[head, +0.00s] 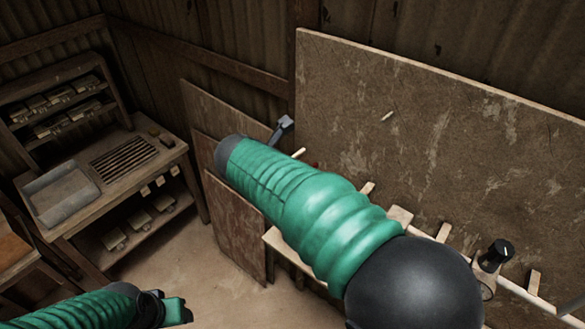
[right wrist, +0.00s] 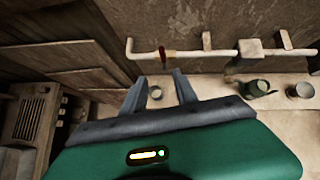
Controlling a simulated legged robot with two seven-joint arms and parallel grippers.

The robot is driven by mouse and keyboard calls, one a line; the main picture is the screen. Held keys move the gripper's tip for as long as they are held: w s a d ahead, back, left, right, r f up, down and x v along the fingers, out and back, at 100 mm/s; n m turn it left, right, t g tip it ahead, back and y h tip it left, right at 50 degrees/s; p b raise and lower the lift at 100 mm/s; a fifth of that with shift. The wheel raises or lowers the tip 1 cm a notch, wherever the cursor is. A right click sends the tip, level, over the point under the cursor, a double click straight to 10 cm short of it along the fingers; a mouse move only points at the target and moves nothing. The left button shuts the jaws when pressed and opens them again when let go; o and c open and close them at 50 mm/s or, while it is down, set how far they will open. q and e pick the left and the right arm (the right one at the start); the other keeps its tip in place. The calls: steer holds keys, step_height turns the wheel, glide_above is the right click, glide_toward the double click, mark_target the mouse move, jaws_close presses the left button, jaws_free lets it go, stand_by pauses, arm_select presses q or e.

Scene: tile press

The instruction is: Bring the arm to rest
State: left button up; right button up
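My right arm (head: 310,215), in green ribbed sleeves with a dark rounded joint, reaches from the lower right across the middle of the head view. Its gripper is mostly hidden behind the forearm there; one dark grey finger part (head: 283,130) shows past it. In the right wrist view the right gripper (right wrist: 158,85) has its two grey fingers apart, with nothing held between them. My left arm (head: 75,308) is low at the left edge of the head view. Its gripper (head: 177,309) is at the bottom, cut by the frame; its fingers are not clear.
A wooden workbench (head: 140,172) with a slatted rack and grey tray stands at the left. A large board (head: 430,140) leans on the wall behind my right arm.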

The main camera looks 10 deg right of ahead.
steer(key=shift+d, duration=0.1)
steer(key=s+d+f+m+g+y+b, duration=0.1)
steer(key=s+d+f+m+y+b, duration=0.1)
steer(key=s+f+m+b, duration=0.4)
steer(key=s+d+f+m+g+y+b, duration=0.1)
steer(key=s+f+m+b, duration=0.5)
steer(key=f+m, duration=0.6)
steer(key=s+d+f+m+g+y+b, duration=0.2)
steer(key=s+f+m, duration=0.7)
steer(key=f, duration=0.9)
steer(key=d+m+y+b, duration=0.1)
steer(key=d+b, duration=0.1)
steer(key=b, duration=0.1)
steer(key=shift+s+b, duration=0.2)
steer(key=shift+b, duration=0.2)
steer(key=shift+d+f, duration=0.1)
steer(key=shift+d, duration=0.05)
